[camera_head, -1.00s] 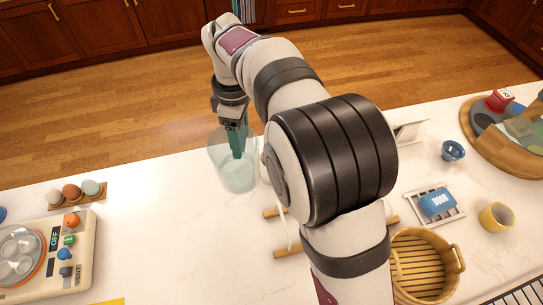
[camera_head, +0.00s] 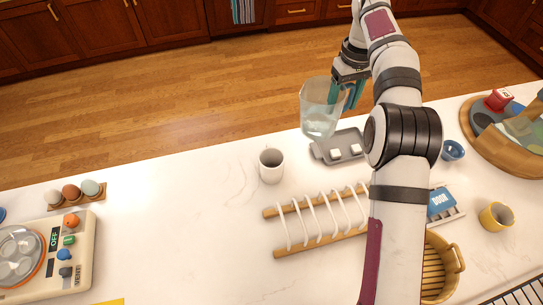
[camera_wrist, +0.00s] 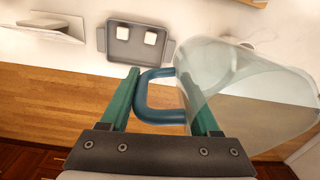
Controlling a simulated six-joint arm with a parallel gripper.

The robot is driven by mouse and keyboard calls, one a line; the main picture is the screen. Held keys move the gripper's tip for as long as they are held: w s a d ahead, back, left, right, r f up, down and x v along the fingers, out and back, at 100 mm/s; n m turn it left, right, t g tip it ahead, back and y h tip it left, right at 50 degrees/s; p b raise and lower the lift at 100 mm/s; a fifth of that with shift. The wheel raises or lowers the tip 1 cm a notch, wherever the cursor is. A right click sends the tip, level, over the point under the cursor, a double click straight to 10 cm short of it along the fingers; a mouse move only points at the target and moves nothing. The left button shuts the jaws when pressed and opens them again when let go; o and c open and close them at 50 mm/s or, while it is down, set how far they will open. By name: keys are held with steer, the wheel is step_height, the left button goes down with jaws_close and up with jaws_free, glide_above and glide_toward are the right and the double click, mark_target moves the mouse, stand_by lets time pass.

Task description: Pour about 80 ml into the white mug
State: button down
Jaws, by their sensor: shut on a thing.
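The white mug (camera_head: 271,167) stands upright on the counter, left of a grey tray. My gripper (camera_head: 352,92) is shut on the blue handle (camera_wrist: 158,97) of a clear jug (camera_head: 319,110). The jug is held up near the counter's far edge, to the right of the mug and apart from it. It looks close to upright in the head view. Some pale liquid seems to show low in it, but the level is hard to read. In the wrist view the jug (camera_wrist: 240,95) reaches out to the right of my fingers.
The grey tray (camera_head: 318,152) with two white blocks lies below and right of the jug. A wooden rack (camera_head: 325,240) with white wires stands in front. A blue bowl (camera_head: 453,150), yellow mug (camera_head: 496,217) and basket (camera_head: 455,262) are right.

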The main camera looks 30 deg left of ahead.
steer(key=shift+m, duration=0.9)
steer(key=d+f, duration=0.1)
steer(key=f, duration=0.3)
steer(key=w+d+f, duration=0.1)
steer(key=f, duration=0.2)
steer(key=w+d+f, duration=0.1)
steer(key=f, duration=0.3)
steer(key=shift+w+d+f, duration=0.1)
steer(key=shift+d+f, duration=0.1)
steer(key=shift+f, duration=0.15)
steer(key=shift+r, duration=0.1)
steer(key=s+a+r+t+h, duration=0.1)
steer(key=t+h, duration=0.1)
steer(key=s+a+r+t+h, duration=0.1)
steer(key=s+r+t+h, duration=0.1)
steer(key=s+a+r+t+h, duration=0.1)
steer(key=a+r+t+h, duration=0.1)
steer(key=shift+s+r+t, duration=0.25)
steer(key=shift+s+t, duration=0.05)
steer(key=shift+t, duration=0.1)
steer(key=shift+s+a+r+t+h, duration=0.25)
steer(key=shift+s+a+t+h, duration=0.05)
steer(key=shift+t+h, duration=0.4)
steer(key=shift+s+a+r, duration=0.1)
steer(key=shift+r, duration=0.15)
